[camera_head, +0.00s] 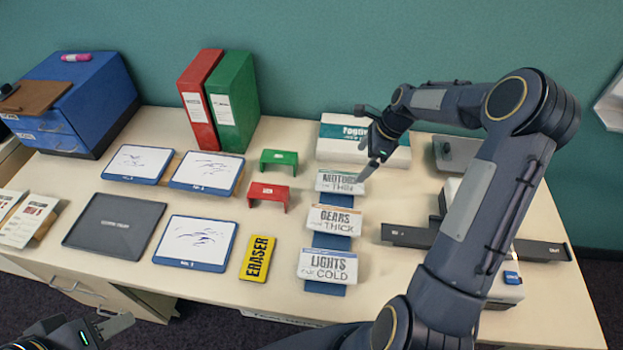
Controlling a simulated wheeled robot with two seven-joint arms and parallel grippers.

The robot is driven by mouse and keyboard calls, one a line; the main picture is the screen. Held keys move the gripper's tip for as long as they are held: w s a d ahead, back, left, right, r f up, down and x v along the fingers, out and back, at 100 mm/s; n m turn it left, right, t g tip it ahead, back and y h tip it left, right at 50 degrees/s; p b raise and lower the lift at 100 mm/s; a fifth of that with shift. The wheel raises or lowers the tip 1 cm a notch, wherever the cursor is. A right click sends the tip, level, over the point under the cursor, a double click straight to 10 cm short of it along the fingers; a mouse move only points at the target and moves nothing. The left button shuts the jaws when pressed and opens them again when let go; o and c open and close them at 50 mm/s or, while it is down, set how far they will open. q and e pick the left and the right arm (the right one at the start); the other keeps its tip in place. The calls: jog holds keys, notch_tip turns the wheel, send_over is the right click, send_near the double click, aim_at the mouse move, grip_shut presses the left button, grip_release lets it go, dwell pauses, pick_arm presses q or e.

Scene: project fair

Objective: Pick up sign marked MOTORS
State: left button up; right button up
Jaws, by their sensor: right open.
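The sign marked MOTORS (335,184) is a small white card with grey lettering. It is the farthest of three signs in a column on a blue strip (331,242). My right gripper (362,142) is open above and just behind its right end, with the lower finger near the sign's top right edge. I cannot tell whether that finger touches it. My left gripper (105,325) is only partly in view at the bottom left, low and far from the signs; its opening cannot be made out.
A white and teal box (335,150) stands behind MOTORS. Green (279,158) and red (268,193) brackets stand to the left, near the eraser (258,259). A dark bar (540,249) lies to the right.

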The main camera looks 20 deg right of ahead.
aim_at(347, 181)
jog(key=x, duration=0.2)
jog(key=p+x, duration=0.1)
jog(key=x, duration=0.3)
jog(key=shift+s+a+f+p, duration=0.15)
jog(key=shift+s+a+p, duration=0.15)
jog(key=shift+s+a, duration=0.05)
jog(key=shift+w+a+f, duration=0.15)
jog(key=shift+f, duration=0.45)
jog(key=c, duration=1.1)
